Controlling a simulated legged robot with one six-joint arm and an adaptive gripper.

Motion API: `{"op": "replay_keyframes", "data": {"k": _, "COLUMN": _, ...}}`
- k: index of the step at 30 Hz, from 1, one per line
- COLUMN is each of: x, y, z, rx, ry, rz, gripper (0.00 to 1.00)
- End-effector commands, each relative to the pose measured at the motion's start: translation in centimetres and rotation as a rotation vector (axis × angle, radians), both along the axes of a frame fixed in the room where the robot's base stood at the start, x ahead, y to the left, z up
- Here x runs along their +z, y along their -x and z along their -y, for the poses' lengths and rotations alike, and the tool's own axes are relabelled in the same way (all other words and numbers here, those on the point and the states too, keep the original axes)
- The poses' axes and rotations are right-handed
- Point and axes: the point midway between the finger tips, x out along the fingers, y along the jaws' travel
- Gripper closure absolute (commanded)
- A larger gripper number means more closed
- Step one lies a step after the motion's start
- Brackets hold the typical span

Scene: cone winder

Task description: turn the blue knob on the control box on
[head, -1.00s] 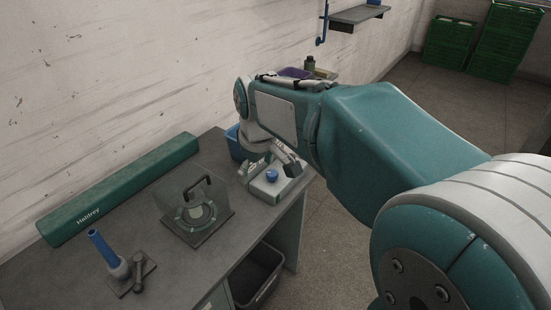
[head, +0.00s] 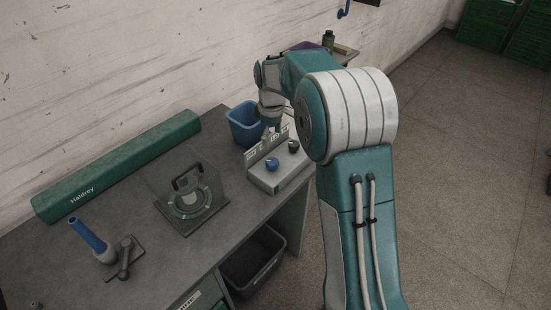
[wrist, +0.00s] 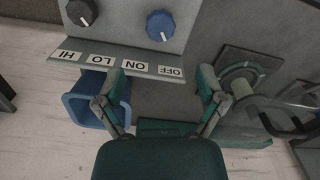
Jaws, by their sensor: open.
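The control box (head: 268,180) sits at the right end of the bench, with a blue knob (head: 272,163) on its top. The wrist view shows the blue knob (wrist: 160,24) at the top, its white mark pointing toward the label strip, nearer OFF than ON. The ON label (wrist: 134,66) and the OFF label (wrist: 170,71) appear upside down. My gripper (wrist: 162,76) is open and empty, its fingers spread at the label strip's edge and apart from the knob. In the head view my gripper (head: 271,128) is behind the box, its fingertips partly hidden.
A black knob (wrist: 80,12) with HI and LO labels is beside the blue one. A blue bin (head: 243,124) stands close behind the box. A clear-covered device (head: 190,205) and a blue-handled tool (head: 90,237) are left of it. The floor at right is clear.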

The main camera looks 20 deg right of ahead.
Motion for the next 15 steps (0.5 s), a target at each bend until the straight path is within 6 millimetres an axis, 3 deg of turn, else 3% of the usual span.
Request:
{"op": "replay_keyframes", "data": {"k": 9, "x": -5.9, "y": 0.1, "z": 0.2, "rx": -0.002, "ry": -0.002, "rz": -0.005, "gripper": 0.11}}
{"op": "replay_keyframes", "data": {"k": 15, "x": -8.8, "y": 0.1, "z": 0.1, "rx": -0.002, "ry": -0.001, "rz": -0.003, "gripper": 0.11}}
